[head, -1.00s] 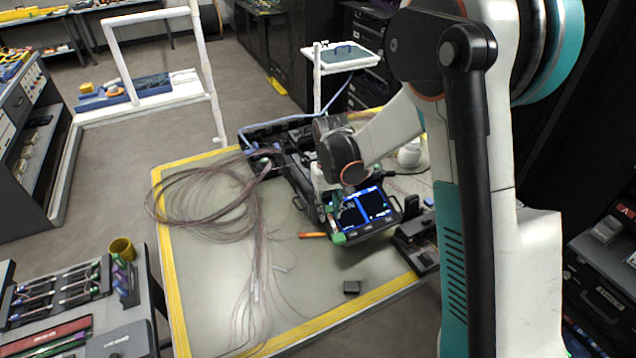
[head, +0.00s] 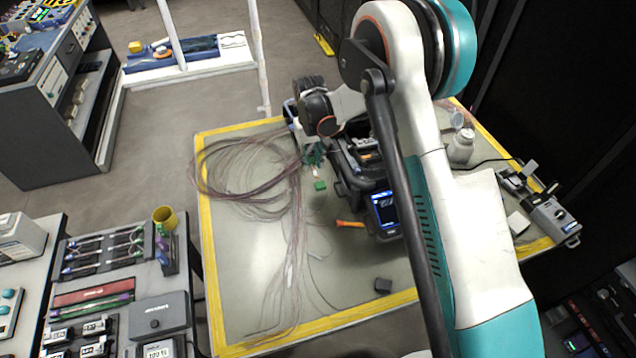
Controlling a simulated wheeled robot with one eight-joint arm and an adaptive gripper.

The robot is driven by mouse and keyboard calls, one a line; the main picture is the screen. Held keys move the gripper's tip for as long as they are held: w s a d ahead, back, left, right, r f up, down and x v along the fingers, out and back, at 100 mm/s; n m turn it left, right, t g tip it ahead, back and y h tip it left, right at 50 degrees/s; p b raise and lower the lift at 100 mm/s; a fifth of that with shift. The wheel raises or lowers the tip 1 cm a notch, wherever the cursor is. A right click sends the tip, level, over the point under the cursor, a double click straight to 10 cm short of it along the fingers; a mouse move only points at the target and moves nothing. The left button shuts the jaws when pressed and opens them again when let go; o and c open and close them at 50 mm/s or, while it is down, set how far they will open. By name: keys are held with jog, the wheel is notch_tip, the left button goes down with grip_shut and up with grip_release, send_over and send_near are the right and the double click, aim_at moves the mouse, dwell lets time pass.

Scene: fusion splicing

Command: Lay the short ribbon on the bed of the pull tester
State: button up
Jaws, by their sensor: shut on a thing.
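My gripper (head: 314,156) is small in the head view, over the work table just left of the black splicer case. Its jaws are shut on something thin. A small pale and reddish piece (head: 315,171) shows just below the fingertips; it looks like the short ribbon, but it is too small to be sure. The pull tester seems to be the grey device (head: 552,217) at the table's right corner, well away from my gripper. Its bed cannot be made out clearly. The splicer (head: 386,209), with a lit blue screen, is partly hidden behind my arm.
A loose coil of fibres (head: 235,180) covers the table's left part. A white bottle (head: 461,147) stands at the back right. The front of the table (head: 340,295) is mostly clear.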

aim_at(312, 190)
notch_tip(312, 190, down, 12)
jog(key=shift+f+b, duration=0.1)
jog(key=shift+b, duration=0.65)
jog(key=o, duration=0.5)
jog(key=shift+f, duration=0.15)
jog(key=o, duration=0.4)
jog(key=shift+o, duration=0.2)
notch_tip(312, 190, up, 12)
jog(key=shift+r+p, duration=0.25)
jog(key=shift+p, duration=0.7)
